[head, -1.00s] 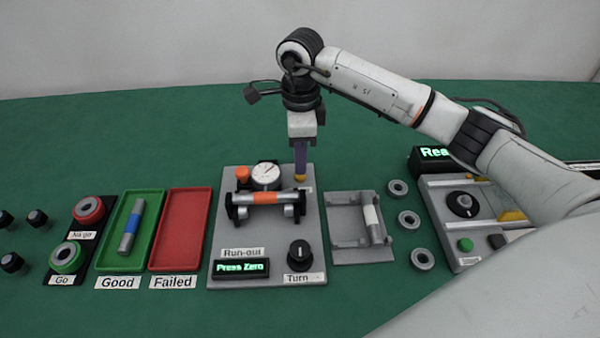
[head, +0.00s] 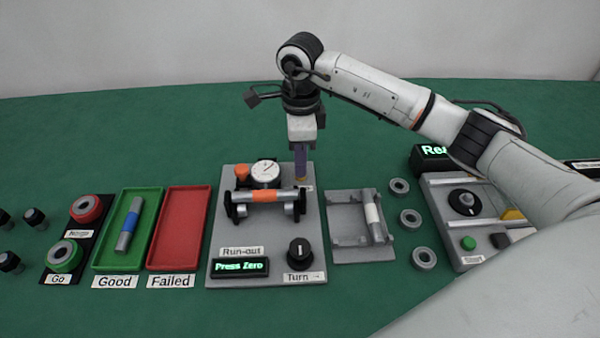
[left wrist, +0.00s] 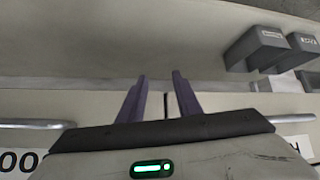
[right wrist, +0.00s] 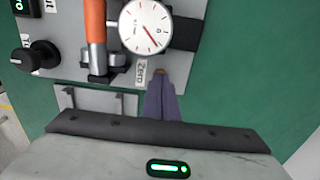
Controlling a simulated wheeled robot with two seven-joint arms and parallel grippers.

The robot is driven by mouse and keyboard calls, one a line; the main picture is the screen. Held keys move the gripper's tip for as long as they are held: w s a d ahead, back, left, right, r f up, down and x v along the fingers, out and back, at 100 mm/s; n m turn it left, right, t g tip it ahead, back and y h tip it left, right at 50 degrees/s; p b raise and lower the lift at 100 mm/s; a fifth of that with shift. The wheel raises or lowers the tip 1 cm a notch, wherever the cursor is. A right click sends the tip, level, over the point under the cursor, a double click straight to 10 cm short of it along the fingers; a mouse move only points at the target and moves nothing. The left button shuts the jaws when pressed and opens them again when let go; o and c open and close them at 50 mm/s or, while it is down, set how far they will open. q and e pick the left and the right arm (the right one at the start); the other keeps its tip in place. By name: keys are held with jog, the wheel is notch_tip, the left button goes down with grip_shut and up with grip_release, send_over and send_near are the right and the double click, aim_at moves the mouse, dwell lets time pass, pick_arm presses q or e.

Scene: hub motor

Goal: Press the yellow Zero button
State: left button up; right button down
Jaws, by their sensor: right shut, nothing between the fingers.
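The yellow Zero button (head: 300,180) is at the back right of the grey Run-out station (head: 225,225), mostly hidden by my right gripper (head: 301,177). In the right wrist view, my right gripper (right wrist: 161,76) is shut and empty, its purple fingertips at the button beside the Zero label (right wrist: 141,73). The fingertips seem to touch the button; I cannot tell whether it is pressed down. The station's display (head: 240,267) reads "Press Zero". My left gripper (left wrist: 159,76) is open and empty in the left wrist view, away from the station.
A dial gauge (head: 266,173) and an orange-banded shaft (head: 262,196) stand close left of the right gripper. A grey cradle (head: 345,250) with a white-banded shaft (head: 373,217) lies to the right. Green (head: 107,262) and red (head: 172,262) trays lie left.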

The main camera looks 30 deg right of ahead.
notch_tip(320, 180, up, 14)
jog(key=p, duration=0.7)
jog(key=shift+p, duration=0.3)
dwell(0.3)
jog(key=shift+f, duration=0.1)
